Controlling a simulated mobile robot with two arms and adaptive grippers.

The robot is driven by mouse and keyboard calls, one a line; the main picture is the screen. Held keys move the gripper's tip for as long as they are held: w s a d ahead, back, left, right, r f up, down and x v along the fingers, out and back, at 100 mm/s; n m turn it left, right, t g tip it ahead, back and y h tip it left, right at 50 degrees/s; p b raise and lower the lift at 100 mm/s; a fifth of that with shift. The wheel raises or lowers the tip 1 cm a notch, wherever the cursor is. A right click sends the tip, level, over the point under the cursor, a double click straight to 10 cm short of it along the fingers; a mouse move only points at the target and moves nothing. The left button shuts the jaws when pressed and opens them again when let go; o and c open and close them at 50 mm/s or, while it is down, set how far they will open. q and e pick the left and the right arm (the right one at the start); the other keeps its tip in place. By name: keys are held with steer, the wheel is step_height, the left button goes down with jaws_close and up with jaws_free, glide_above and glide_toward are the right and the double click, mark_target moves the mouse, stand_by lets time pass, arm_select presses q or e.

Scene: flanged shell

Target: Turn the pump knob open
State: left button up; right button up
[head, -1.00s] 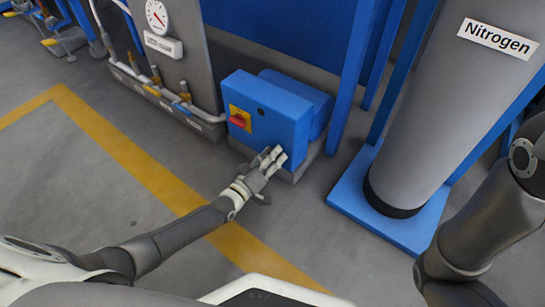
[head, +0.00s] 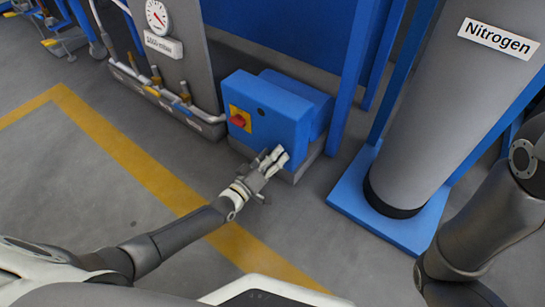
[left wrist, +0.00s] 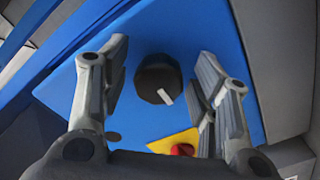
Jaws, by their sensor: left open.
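The pump is a blue box (head: 275,125) standing low on the floor. In the left wrist view a round black knob (left wrist: 153,76) with a white mark sits on its blue face. The white mark points toward the lower right of that picture. My left gripper (head: 277,154) is at the box's lower right front and hides this knob in the head view. Its two fingers (left wrist: 162,58) are open, one on each side of the knob, and nothing is gripped. I cannot tell whether they touch it. My right gripper is out of view.
A red switch (head: 238,120) on a yellow plate is on the same blue face, close to one finger in the left wrist view. A grey Nitrogen cylinder (head: 440,110) stands on a blue base at the right. Pipes (head: 165,95) run at the left. Open floor lies in front.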

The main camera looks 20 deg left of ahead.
arm_select(q)
steer(key=v, duration=1.2)
stand_by(0.5)
